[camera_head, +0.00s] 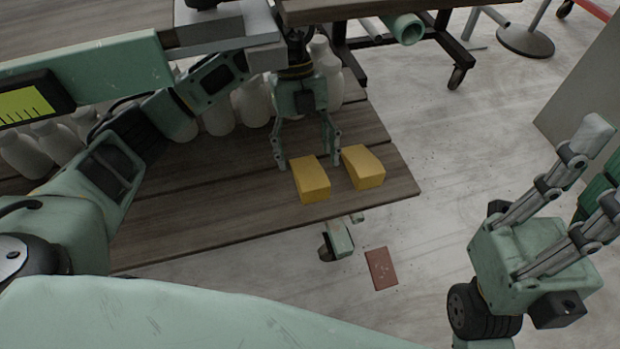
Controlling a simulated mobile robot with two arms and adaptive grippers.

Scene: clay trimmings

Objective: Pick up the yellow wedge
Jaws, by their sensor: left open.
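Two yellow blocks lie on the brown wooden table near its front right corner. The left yellow block (311,180) and the right yellow block (363,167) sit side by side with a small gap. The right one has a sloping top; which of them is the wedge I cannot tell for sure. My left gripper (308,162) points down, open and empty, with its fingers just behind and to either side of the left block. Its right finger comes down near the gap between the blocks. My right gripper (604,168) is open and empty at the right, away from the table.
Several white bottles (252,102) stand on the wooden table (215,212) behind and left of my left gripper. Another table (350,8) with a green tube (404,29) is at the back. A reddish plate (381,269) lies on the floor. A grey panel (585,95) stands at right.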

